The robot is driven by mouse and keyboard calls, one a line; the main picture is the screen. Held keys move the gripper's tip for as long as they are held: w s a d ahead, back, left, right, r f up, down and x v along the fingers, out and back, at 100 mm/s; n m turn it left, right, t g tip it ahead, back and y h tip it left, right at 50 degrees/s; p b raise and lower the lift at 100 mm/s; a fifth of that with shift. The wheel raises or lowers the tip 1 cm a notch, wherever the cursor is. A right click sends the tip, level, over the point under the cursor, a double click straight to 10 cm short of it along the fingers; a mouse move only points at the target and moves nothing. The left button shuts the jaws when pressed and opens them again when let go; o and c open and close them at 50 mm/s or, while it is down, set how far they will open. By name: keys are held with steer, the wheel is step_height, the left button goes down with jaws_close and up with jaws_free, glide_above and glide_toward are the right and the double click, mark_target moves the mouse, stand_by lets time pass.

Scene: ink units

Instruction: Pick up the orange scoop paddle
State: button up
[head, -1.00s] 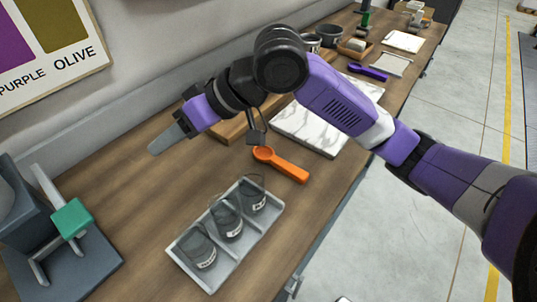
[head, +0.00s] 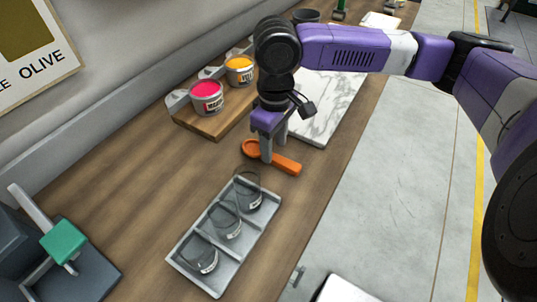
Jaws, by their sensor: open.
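The orange scoop paddle (head: 283,163) lies flat on the wooden bench in the head view, its round end to the left and its handle to the right. My gripper (head: 273,155) points down over the scoop, with its fingers at the inner part of the handle near the round end. The jaws are open. The fingers hide a small part of the scoop, and I cannot tell whether they touch it.
A grey tray (head: 176,259) with three clear cups stands in front of the scoop. Behind are a wooden board (head: 205,133) with pink and yellow ink tubs and a white marble slab (head: 338,97). A grey device with a green block (head: 64,243) stands at lower left.

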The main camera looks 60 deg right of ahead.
mark_target(274, 156)
steer(key=shift+f, duration=1.5)
steer(key=shift+c, duration=0.2)
jaws_close()
steer(key=shift+r, duration=0.1)
step_height(274, 156, up, 20)
